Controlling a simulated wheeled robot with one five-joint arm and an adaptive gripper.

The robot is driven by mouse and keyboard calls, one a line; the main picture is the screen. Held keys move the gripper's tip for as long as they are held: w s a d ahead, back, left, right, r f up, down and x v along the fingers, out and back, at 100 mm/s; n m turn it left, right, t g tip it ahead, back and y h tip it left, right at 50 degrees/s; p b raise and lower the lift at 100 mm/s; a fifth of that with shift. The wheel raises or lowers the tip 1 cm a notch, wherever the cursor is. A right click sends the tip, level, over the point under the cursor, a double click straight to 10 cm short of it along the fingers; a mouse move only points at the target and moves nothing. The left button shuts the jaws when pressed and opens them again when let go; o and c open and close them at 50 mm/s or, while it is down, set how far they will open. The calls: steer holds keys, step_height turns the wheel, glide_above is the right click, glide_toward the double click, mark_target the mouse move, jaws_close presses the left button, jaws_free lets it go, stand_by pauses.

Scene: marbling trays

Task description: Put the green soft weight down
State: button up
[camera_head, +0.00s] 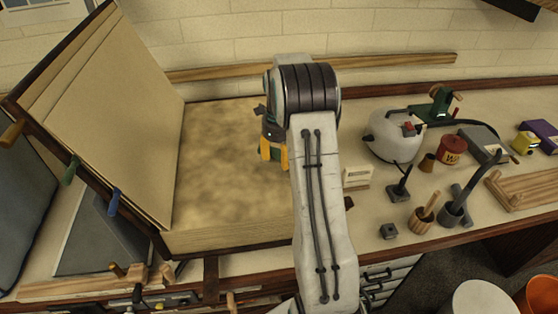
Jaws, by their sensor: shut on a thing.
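My gripper (273,153) hangs over the right part of the big shallow tray (238,234) with its yellow-orange fingers pointing down. The mottled tan surface in the tray is bare left of the gripper. I cannot tell how high the gripper is above it.
Stacked tan boards (115,110) lean over the tray's left side. Right of my arm stand a small cream box (357,177), a white tank (393,138), a red tin (452,149) and a mortar (421,221). A wooden rail (400,64) runs behind.

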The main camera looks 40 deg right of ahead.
steer(key=shift+f, duration=0.95)
steer(key=shift+f, duration=0.2)
steer(key=o, duration=1.2)
steer(key=shift+r, duration=0.1)
